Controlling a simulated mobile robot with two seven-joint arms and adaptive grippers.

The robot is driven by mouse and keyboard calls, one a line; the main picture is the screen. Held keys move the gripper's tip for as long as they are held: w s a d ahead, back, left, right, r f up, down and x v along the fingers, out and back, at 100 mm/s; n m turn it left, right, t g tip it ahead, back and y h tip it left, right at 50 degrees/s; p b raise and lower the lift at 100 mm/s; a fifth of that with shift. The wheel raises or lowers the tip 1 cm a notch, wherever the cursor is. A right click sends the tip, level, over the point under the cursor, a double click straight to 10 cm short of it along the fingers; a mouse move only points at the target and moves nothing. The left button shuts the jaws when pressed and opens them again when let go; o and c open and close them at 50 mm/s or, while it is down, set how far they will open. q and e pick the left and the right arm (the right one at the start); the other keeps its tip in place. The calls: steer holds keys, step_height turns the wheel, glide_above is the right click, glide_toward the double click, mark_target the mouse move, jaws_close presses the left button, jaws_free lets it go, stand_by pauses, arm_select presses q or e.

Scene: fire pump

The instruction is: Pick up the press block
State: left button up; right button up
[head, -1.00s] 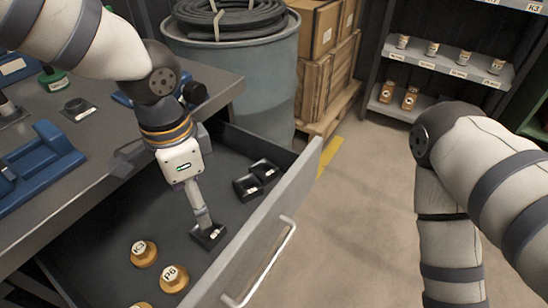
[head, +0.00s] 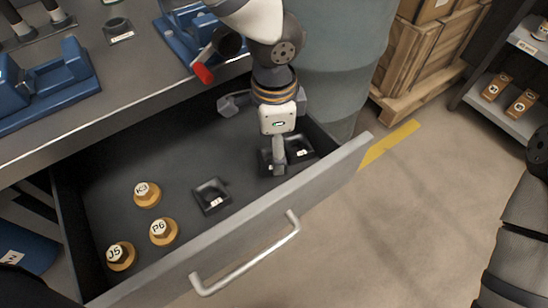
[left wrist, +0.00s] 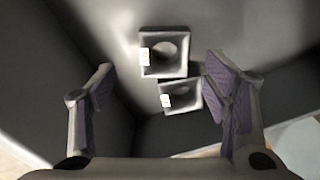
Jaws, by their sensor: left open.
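Several small black square blocks with round hollows and pale labels lie in the open drawer; I cannot tell which one is the press block. One block (head: 212,195) lies alone near the drawer's middle. A second block (head: 303,147) and a third block (head: 265,163) lie close together at the right end, the third partly hidden by my left gripper (head: 277,160). In the left wrist view, two blocks, one nearer the top (left wrist: 176,69) and one lower (left wrist: 188,105), show between the spread fingers. The left gripper is open, empty and over this pair. My right gripper is out of view.
The drawer (head: 235,235) also holds brass knobs (head: 147,195) labelled K3, P6 and J5. The drawer's front wall runs close to my left gripper. The bench (head: 110,85) with blue fixtures (head: 75,75) overhangs behind. A barrel (head: 345,60) and crates stand at the back.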

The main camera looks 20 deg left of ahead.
mark_target(272, 155)
arm_select(q)
steer(key=f, duration=0.4)
steer(key=shift+w+a+f, duration=0.1)
steer(key=shift+w+a, duration=0.05)
steer(key=shift+a, duration=0.15)
steer(key=c, duration=1.5)
steer(key=shift+c, duration=0.2)
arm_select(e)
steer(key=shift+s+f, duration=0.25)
arm_select(q)
steer(key=shift+r, duration=0.2)
step_height(272, 155, up, 18)
steer(key=p, duration=0.2)
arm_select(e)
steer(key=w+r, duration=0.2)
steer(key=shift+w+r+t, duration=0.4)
